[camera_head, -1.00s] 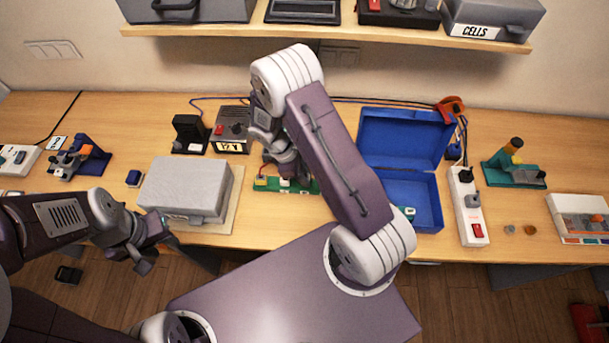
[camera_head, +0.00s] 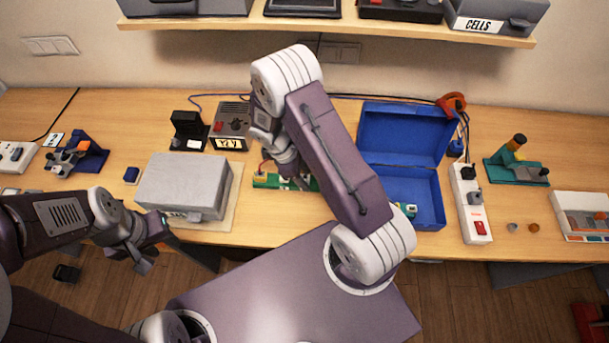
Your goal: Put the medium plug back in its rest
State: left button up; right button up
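A green rest strip (camera_head: 266,181) lies on the bench in the middle, with an orange-yellow plug (camera_head: 262,170) at its left end. My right gripper (camera_head: 299,183) points down at the strip's middle. Its fingers are small and partly hidden by my arm, so I cannot tell whether they are shut or hold anything. I cannot pick out the medium plug; the middle of the strip is covered by the gripper and its right part by my arm. My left gripper (camera_head: 157,245) hangs by the bench's front edge, its fingers apart and empty, away from the strip.
A grey case (camera_head: 183,185) stands left of the strip. An open blue box (camera_head: 405,140) stands to the right, then a white power strip (camera_head: 470,205) and a teal stand (camera_head: 515,172). A shelf (camera_head: 330,31) overhangs the back.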

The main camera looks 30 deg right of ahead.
jog(key=b+v, duration=0.1)
jog(key=v, duration=0.8)
jog(key=shift+d, duration=0.2)
dwell(0.4)
